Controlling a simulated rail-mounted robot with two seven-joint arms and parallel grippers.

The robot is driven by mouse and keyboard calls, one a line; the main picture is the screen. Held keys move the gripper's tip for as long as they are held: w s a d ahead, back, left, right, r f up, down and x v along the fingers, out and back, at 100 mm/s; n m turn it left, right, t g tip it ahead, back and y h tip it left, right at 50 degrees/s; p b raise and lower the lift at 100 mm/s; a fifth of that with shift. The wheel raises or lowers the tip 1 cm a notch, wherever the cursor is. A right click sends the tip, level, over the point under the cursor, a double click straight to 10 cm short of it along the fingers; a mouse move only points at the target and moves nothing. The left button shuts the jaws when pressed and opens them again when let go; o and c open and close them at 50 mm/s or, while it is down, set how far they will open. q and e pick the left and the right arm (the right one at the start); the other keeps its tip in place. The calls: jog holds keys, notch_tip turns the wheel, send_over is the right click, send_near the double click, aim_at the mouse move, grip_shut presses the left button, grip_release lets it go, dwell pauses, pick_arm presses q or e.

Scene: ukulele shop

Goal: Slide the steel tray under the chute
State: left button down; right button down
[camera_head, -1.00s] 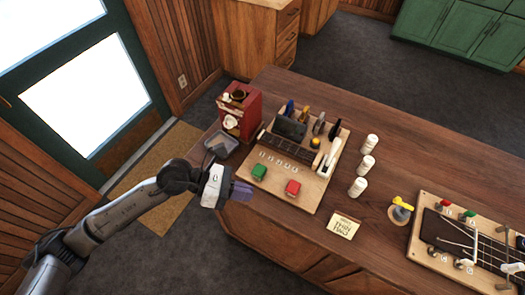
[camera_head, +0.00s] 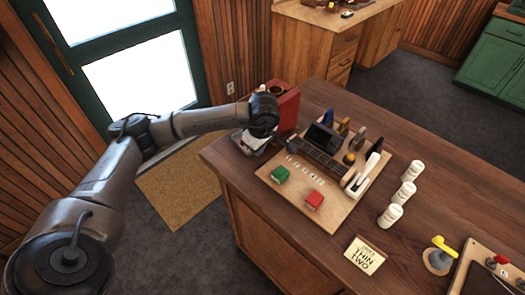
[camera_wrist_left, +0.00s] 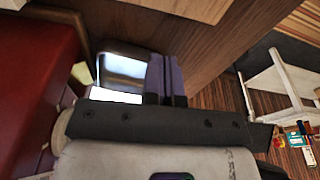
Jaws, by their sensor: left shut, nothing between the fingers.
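The steel tray (camera_wrist_left: 122,66) shows as a shiny shallow pan on the wood in the left wrist view. In the head view my left arm and gripper mostly hide it. The red machine (camera_head: 289,107) stands at the table's far left corner, partly behind my wrist, and it fills the left side of the wrist view (camera_wrist_left: 35,75). Its chute is hidden in the head view. My left gripper (camera_wrist_left: 166,62) is shut and empty, its purple fingers just right of the tray's edge; I cannot tell whether they touch it. My right gripper is not in view.
A small sign (camera_head: 364,255) lies near the front edge.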

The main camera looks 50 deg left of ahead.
pick_arm(q)
send_near(237, 146)
jog(key=f, duration=0.1)
jog(key=a+f, duration=0.1)
jog(key=f, duration=0.1)
jog(key=a+f, duration=0.1)
jog(key=f, duration=0.1)
jog(key=shift+f+b, duration=0.5)
jog(key=shift+f, duration=0.3)
